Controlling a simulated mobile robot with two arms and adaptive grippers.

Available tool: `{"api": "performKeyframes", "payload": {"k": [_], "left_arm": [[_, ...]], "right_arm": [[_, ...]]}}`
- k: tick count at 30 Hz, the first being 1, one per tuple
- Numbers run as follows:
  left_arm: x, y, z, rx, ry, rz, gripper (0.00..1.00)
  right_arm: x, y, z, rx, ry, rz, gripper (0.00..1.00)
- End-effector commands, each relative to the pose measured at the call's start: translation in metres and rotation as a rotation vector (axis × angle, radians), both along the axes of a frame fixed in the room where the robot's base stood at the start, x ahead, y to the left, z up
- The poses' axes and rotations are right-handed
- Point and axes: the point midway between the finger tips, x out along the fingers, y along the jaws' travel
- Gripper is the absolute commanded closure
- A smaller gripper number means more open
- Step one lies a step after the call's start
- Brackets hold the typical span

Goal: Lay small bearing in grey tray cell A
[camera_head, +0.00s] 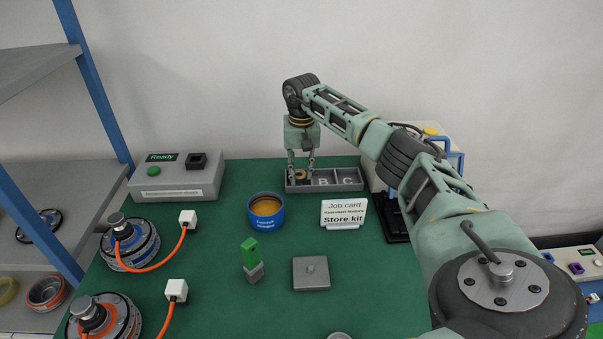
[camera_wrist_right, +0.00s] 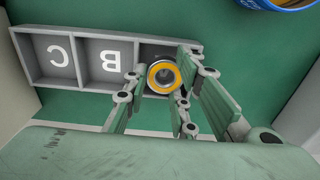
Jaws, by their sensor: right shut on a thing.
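The grey tray (camera_head: 336,188) stands at the back of the green table, with cells lettered B and C showing. It also shows in the wrist view (camera_wrist_right: 35,69), where the third cell, at the end beside B, has its letter hidden. The small bearing (camera_head: 300,174), a steel ring with an orange band, is in my right gripper (camera_head: 301,172). In the wrist view the bearing (camera_wrist_right: 163,65) lies between the fingers of the right gripper (camera_wrist_right: 160,82), over that end cell. I cannot tell whether it touches the cell floor. My left gripper is not in view.
A blue tub (camera_head: 266,222) and a job card (camera_head: 344,213) stand in front of the tray. A grey control box (camera_head: 176,180) is at the left. A grey block (camera_head: 311,274) and a green-topped piece (camera_head: 251,256) stand nearer. Hub motors (camera_head: 131,245) line the left edge.

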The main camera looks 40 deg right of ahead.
Motion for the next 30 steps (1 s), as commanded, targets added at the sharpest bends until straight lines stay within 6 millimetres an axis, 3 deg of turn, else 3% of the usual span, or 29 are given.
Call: {"api": "performKeyframes", "payload": {"k": [1,13,14,19,30], "left_arm": [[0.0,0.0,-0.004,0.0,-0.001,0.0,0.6],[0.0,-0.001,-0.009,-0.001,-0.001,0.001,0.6],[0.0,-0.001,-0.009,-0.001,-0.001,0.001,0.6],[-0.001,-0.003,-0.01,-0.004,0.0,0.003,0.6],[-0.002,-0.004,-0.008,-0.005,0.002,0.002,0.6]], "right_arm": [[-0.006,0.004,-0.02,-0.003,0.03,0.008,1.0],[-0.006,0.004,-0.03,-0.001,0.029,0.006,1.0],[-0.006,0.004,-0.03,0.0,0.029,0.005,0.74],[-0.006,0.004,-0.03,0.0,0.031,0.006,0.59],[-0.007,0.002,-0.028,-0.003,0.03,0.004,0.57]]}}
